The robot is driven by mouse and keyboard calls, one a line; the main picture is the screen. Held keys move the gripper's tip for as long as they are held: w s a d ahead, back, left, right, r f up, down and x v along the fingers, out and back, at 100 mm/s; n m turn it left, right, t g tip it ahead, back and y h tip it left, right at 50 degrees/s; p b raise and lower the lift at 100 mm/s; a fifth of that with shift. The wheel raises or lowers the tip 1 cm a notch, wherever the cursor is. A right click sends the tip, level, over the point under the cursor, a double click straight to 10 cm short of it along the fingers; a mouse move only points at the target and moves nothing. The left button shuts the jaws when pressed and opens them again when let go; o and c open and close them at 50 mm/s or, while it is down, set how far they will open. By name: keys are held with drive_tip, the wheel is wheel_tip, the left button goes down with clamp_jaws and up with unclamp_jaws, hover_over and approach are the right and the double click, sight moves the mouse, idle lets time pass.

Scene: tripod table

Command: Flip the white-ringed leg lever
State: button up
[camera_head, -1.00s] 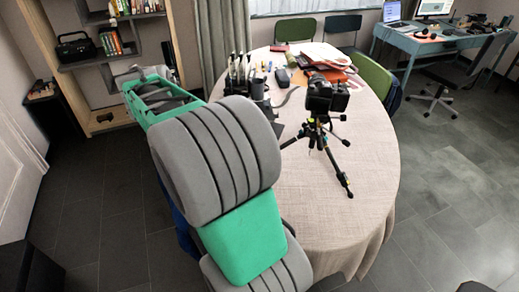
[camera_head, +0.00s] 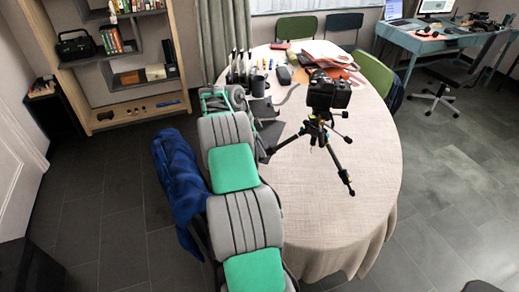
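A black camera (camera_head: 328,93) stands on a small black tripod (camera_head: 318,128) on the round table. One tripod leg (camera_head: 341,170) reaches toward the lower right, one to the left and a shorter one to the right. Small coloured marks show near the leg tops, but I cannot tell which leg has the white ring, and its lever is too small to make out. My arm (camera_head: 235,167) reaches up along the table's left side, left of the tripod and apart from it. Its end is near dark items, and my gripper's fingers cannot be made out.
The round table (camera_head: 350,220) has a beige cloth, clear in front of the tripod. A dark mug (camera_head: 258,86), papers (camera_head: 325,55) and several small items lie behind. A blue jacket (camera_head: 180,180) hangs left of my arm. A green chair (camera_head: 375,73) stands behind right.

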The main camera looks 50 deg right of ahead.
drive_tip(key=shift+f, duration=0.1)
clamp_jaws()
idle(0.3)
